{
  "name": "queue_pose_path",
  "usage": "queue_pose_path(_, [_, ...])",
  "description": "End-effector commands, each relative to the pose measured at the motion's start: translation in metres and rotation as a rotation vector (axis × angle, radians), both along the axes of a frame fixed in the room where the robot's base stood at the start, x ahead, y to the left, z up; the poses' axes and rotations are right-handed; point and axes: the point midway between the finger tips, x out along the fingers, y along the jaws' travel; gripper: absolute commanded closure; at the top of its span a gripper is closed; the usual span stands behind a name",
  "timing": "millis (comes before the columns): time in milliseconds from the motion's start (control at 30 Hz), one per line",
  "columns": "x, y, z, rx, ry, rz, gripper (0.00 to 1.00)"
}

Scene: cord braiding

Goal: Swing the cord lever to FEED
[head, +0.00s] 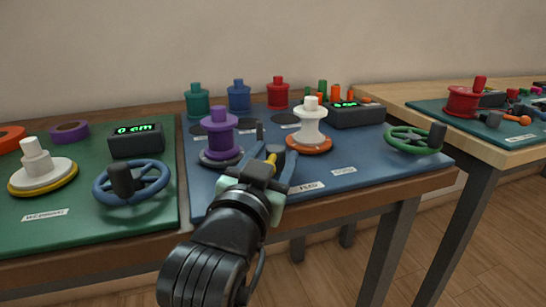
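My gripper (271,156) reaches over the front of the blue board (215,183) on the middle table. Its two blue fingers are spread apart. A dark round hub with a yellow part (271,158) shows between them, probably the base of the cord lever. A small black upright knob (259,131) stands just behind the fingers; it may be the lever's handle, but I cannot tell for sure. A white label reading FEED (307,187) lies in front, right of the gripper. Contact between the fingers and the lever cannot be made out.
A purple spool (218,130) stands left of my gripper and a white spool on an orange base (311,125) stands right. A green handwheel (413,139) is at the board's right. A blue handwheel (132,182) is on the green board. A counter box (357,115) stands behind.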

Motion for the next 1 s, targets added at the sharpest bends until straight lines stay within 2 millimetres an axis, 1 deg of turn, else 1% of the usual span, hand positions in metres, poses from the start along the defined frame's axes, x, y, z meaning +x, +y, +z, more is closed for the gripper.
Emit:
queue_pose_path(33, [0.0,0.0,0.0,0.0,0.0,0.0,0.57])
queue_pose_path(167, [0.0,0.0,0.0,0.0,0.0,-0.001,0.8])
queue_pose_path(200, [0.0,0.0,0.0,0.0,0.0,-0.001,0.87])
queue_pose_path(267, [0.0,-0.001,0.0,0.0,0.0,-0.002,0.98])
queue_pose_path(300, [0.0,-0.001,0.0,0.0,0.0,-0.002,1.0])
queue_pose_path(667, [-0.001,-0.004,0.001,-0.003,0.004,0.027,1.0])
queue_pose_path(867, [-0.002,-0.008,0.003,-0.003,0.007,0.108,1.0])
queue_pose_path(1000, [-0.002,-0.011,0.003,-0.003,0.01,0.195,1.0])
